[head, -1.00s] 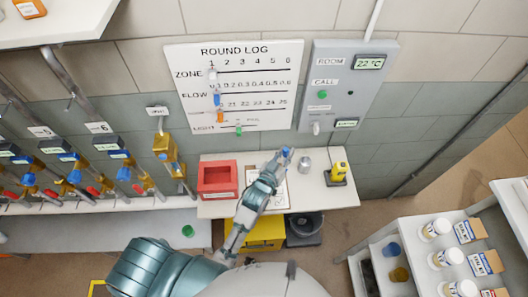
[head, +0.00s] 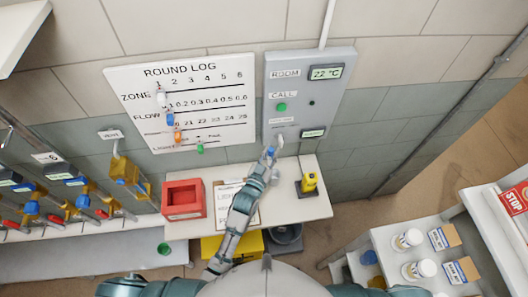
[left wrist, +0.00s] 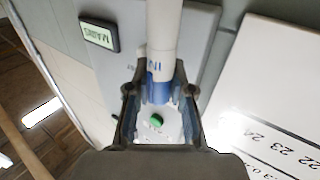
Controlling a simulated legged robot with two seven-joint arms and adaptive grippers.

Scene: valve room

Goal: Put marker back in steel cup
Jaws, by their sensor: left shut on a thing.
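My left gripper (head: 270,153) reaches over the wall shelf in the head view. In the left wrist view its fingers (left wrist: 160,105) are closed around a marker (left wrist: 164,35) with a white body and a blue end. The white body runs up out of the top of that view. The steel cup (head: 276,175) stands on the shelf just right of and below the gripper in the head view, partly hidden by it. I cannot tell whether marker and cup touch. My right gripper is not in view.
The white shelf (head: 312,207) also carries a red bin (head: 183,200), a clipboard (head: 228,190) and a yellow device (head: 309,183). A grey panel (head: 335,98) and the round log board (head: 212,132) hang behind. A cart with tubs (head: 408,239) stands at the right.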

